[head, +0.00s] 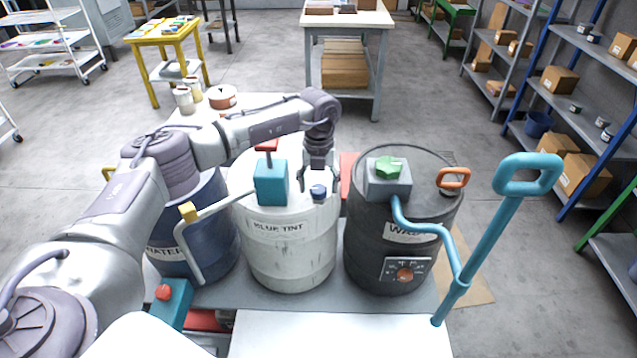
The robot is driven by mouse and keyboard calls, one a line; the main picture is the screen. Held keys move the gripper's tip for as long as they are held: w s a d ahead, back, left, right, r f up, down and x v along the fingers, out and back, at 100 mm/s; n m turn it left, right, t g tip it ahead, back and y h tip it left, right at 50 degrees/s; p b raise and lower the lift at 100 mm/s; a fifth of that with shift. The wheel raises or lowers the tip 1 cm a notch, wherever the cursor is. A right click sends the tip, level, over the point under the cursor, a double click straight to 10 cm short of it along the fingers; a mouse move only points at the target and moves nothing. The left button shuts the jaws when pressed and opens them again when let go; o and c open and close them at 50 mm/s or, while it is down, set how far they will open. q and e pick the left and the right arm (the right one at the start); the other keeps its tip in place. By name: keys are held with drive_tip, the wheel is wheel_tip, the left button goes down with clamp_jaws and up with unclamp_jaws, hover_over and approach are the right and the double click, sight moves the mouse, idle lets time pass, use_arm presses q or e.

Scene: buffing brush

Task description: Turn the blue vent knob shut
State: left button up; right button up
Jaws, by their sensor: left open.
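The blue vent knob (318,192) sits on the lid of the white drum (290,245) labelled "BLUE TINT", near the lid's right side. My left gripper (319,183) points down over the knob and is open. Its fingers show to the left and right of the knob in the picture. I cannot tell whether they touch it. The knob's upper part is partly hidden by the gripper. My right gripper is not in view.
A teal box with a red handle (271,182) stands on the same lid, left of the knob. A black drum (392,232) with a green knob (389,167) stands to the right, with a blue pump handle (527,174) beyond. A blue drum (205,235) stands left, partly behind my arm.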

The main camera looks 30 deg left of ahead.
use_arm(q)
drive_tip(key=shift+f, duration=0.55)
drive_tip(key=c, duration=1.1)
drive_tip(key=shift+c, duration=0.2)
